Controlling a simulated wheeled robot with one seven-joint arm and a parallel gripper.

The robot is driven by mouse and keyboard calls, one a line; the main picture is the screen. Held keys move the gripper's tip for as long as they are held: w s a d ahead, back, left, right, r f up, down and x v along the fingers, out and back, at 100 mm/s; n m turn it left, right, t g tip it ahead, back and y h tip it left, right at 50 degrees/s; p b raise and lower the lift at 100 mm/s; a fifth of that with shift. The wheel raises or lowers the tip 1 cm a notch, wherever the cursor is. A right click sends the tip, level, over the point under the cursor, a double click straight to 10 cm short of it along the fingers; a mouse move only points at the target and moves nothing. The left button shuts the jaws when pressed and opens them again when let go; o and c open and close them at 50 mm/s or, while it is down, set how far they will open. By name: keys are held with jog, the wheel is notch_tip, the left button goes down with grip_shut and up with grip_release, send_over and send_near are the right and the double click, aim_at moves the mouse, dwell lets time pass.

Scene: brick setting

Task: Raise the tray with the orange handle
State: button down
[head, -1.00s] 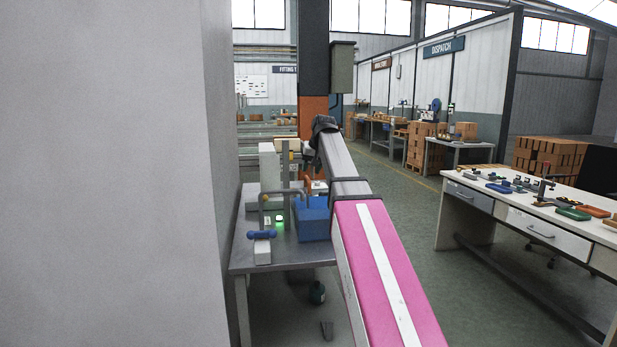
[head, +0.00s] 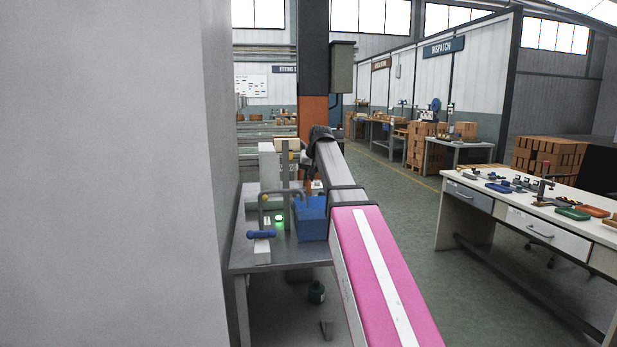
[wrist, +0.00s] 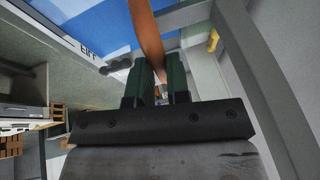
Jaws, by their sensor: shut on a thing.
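The orange handle (wrist: 147,34) runs between the two dark green fingers of my gripper (wrist: 155,90) in the wrist view. The fingers are shut on it. The blue tray (wrist: 82,22) fills the upper left of that view, behind the handle. In the head view the blue tray (head: 311,222) is a box shape at the right edge of a grey metal table (head: 285,257). A bit of orange handle (head: 309,187) shows above it, and my arm partly hides this area. I cannot tell whether the tray touches the table.
A blue-handled lever fixture (head: 262,236) and a green lamp (head: 279,220) stand left of the tray. A grey post (head: 285,180) rises close behind. A pale wall (head: 110,170) blocks the left. A white bench (head: 540,215) with tools stands right, with open floor between.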

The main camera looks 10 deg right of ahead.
notch_tip(320, 180, up, 12)
jog(key=shift+f, duration=0.25)
jog(key=shift+w, duration=0.1)
jog(key=c, duration=1.1)
grip_release()
jog(key=v, duration=1.1)
